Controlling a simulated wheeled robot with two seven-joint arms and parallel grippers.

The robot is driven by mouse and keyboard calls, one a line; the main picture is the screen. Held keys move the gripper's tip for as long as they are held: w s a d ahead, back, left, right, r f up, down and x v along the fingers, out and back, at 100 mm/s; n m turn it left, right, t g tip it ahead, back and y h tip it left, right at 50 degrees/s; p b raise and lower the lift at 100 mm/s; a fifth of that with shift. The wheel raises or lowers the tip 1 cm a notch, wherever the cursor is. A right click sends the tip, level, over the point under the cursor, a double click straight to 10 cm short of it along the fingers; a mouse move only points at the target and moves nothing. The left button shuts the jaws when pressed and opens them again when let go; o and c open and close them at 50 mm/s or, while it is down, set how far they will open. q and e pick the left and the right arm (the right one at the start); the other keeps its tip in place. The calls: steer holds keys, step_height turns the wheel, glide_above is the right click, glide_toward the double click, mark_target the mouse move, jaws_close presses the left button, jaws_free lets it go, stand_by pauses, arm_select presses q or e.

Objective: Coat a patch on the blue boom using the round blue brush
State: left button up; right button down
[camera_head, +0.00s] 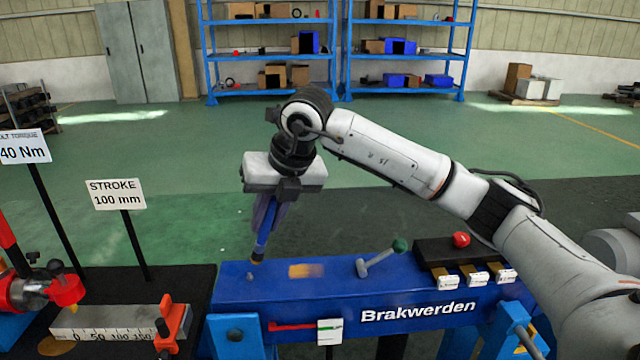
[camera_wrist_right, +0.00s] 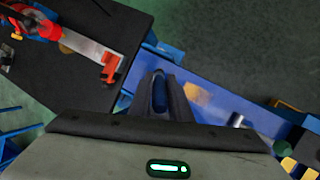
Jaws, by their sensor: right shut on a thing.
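The blue boom (camera_head: 330,292) with "Brakwerden" lettering lies across the front of the head view. A yellowish-brown patch (camera_head: 306,270) is on its top face; it also shows in the right wrist view (camera_wrist_right: 198,96). My right gripper (camera_head: 267,215) points down over the boom's left part, shut on the blue brush (camera_head: 263,238). The brush is slightly tilted, and its brown tip is at or just above the boom's top, left of the patch. I cannot tell whether it touches. In the right wrist view the fingers hide most of the brush (camera_wrist_right: 160,92). My left gripper is not in view.
A lever with a green knob (camera_head: 399,245) stands on the boom right of the patch. A dark block with a red knob (camera_head: 461,240) and several tagged pieces is farther right. A black table with a ruler (camera_head: 118,322) and red clamp (camera_head: 170,325) lies left.

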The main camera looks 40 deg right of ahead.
steer(key=shift+r, duration=2.7)
